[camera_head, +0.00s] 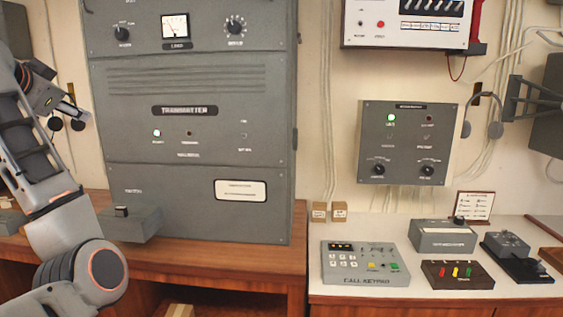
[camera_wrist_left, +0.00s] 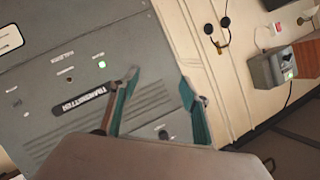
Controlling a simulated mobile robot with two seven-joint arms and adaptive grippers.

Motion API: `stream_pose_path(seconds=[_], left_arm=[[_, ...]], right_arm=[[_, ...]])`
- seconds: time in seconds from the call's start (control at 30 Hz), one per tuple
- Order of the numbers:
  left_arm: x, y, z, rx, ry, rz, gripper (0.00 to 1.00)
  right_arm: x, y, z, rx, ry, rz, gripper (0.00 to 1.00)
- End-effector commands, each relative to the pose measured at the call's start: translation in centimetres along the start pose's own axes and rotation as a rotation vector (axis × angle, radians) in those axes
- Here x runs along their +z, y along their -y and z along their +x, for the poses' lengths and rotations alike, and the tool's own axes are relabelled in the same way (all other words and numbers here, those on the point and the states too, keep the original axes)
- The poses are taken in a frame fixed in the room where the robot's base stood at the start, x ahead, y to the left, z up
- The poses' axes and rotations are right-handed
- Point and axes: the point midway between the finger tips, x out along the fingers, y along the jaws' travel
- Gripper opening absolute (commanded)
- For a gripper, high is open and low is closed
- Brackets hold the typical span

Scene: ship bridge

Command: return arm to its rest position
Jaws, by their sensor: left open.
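My left arm comes in at the left edge of the head view, folded upward in front of the wall. My left gripper (camera_head: 72,106) is high beside the left side of the grey transmitter cabinet (camera_head: 200,132), above the wooden desk. In the left wrist view my left gripper (camera_wrist_left: 158,82) shows two teal-padded fingers spread apart with nothing between them. The transmitter cabinet (camera_wrist_left: 50,65) lies behind them, tilted in that view, with a lit green lamp. My right gripper is in neither view.
A headset (camera_wrist_left: 222,28) hangs on the wall near the gripper. A grey key box (camera_head: 131,222) stands on the wooden desk (camera_head: 230,257) below. To the right, a call keypad (camera_head: 365,264) and small boxes stand on a white counter (camera_head: 440,297).

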Motion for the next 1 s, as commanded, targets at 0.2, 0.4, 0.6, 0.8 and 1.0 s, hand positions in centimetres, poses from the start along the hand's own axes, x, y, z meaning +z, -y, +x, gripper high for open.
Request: stream_pose_path(seconds=[0.2,0.4,0.6,0.8,1.0], left_arm=[[9.6,-6.6,4.5,-0.030,0.157,0.030,0.46],[17.7,-12.8,6.3,-0.048,0.265,0.078,0.46],[25.6,-19.1,6.2,-0.051,0.348,0.140,0.46],[33.0,-25.4,4.3,-0.033,0.410,0.208,0.46],[39.7,-31.6,0.7,0.012,0.452,0.272,0.46]], right_arm=[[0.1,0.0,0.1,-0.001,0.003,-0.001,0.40],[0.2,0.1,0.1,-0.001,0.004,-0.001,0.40],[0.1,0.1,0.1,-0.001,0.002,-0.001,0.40],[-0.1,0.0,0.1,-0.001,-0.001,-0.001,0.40],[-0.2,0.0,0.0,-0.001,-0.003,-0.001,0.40]])
